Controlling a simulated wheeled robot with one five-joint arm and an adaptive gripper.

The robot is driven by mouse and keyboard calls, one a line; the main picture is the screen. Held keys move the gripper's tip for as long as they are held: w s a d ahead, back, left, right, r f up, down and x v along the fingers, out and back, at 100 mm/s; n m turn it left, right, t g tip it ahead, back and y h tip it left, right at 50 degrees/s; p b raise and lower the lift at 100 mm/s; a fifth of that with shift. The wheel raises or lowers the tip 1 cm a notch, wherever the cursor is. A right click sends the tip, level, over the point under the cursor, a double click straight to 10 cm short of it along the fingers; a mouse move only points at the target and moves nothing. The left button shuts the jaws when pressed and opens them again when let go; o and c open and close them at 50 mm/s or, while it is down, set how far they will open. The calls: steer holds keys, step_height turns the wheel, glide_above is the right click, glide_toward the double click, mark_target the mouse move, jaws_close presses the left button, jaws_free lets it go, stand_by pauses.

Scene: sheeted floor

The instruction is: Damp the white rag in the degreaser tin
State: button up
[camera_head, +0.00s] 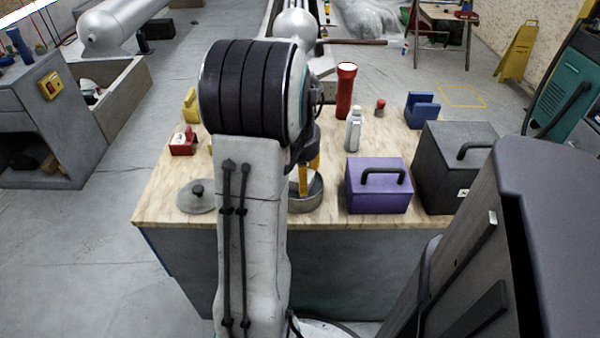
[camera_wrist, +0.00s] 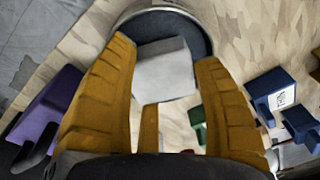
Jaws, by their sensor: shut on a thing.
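The white rag (camera_wrist: 165,72) shows as a pale folded block between the two yellow fingers of my gripper (camera_wrist: 164,50) in the wrist view. My gripper is shut on it. The degreaser tin (camera_wrist: 203,32) is a round, open grey tin with a dark inside, and the rag overlaps its mouth. In the head view the tin (camera_head: 306,204) stands on the worktop, partly hidden by my arm. A yellow finger reaches down at its mouth there. The rag is hidden in that view, and I cannot tell whether it touches the liquid.
A grey knobbed lid (camera_head: 196,196) lies left of the tin. A purple box (camera_head: 378,192) stands close on its right, with a dark grey box (camera_head: 450,170) beyond. A silver bottle (camera_head: 353,132) and red torch (camera_head: 345,90) stand behind.

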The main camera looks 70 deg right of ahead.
steer(key=shift+r+p, duration=2.65)
steer(key=shift+r, duration=0.65)
steer(key=shift+w+d, duration=0.1)
